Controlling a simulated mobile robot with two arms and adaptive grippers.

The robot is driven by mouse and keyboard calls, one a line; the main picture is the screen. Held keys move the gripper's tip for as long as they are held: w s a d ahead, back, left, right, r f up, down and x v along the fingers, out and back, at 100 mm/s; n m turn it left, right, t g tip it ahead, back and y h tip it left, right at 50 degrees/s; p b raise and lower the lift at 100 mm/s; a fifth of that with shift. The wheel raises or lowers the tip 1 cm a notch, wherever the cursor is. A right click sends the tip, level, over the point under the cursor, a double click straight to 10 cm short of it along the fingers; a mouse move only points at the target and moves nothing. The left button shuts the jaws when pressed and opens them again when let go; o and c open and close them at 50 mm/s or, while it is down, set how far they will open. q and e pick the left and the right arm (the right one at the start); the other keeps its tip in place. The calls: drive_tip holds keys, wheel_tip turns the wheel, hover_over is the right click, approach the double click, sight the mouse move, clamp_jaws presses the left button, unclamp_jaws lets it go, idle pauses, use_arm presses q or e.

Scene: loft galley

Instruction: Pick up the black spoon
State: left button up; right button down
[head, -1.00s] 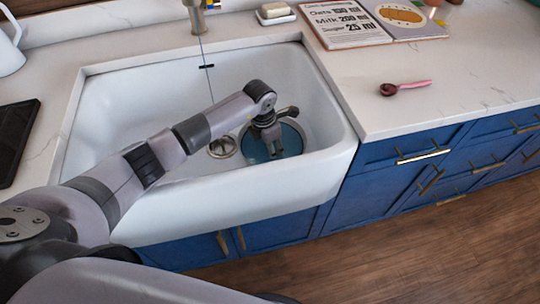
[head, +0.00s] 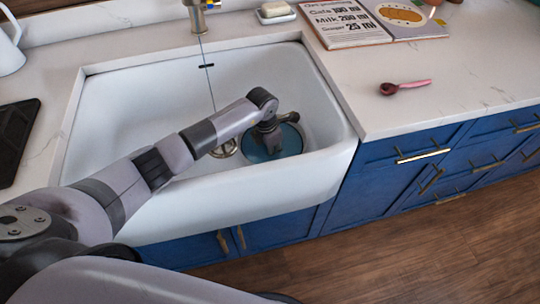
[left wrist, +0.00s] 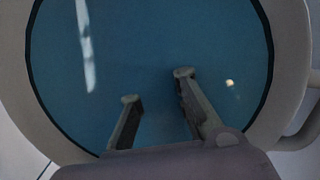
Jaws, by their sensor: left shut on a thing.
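My left gripper (left wrist: 155,88) is low inside the sink, over a blue round piece with a dark rim (left wrist: 215,30). This piece also shows in the head view (head: 287,143) on the sink floor, partly hidden by my arm. In the left wrist view the two fingers stand somewhat apart. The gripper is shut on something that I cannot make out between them. I cannot pick out a black spoon in either view. A spoon with a dark maroon bowl and pink handle (head: 404,87) lies on the right counter, away from the gripper. My right gripper is out of view.
The white sink (head: 110,120) has walls on all sides, with a drain (head: 224,149) left of the blue piece. A faucet (head: 196,15), soap on a dish (head: 275,13) and an open book (head: 350,25) are behind.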

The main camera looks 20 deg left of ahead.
use_arm(q)
clamp_jaws()
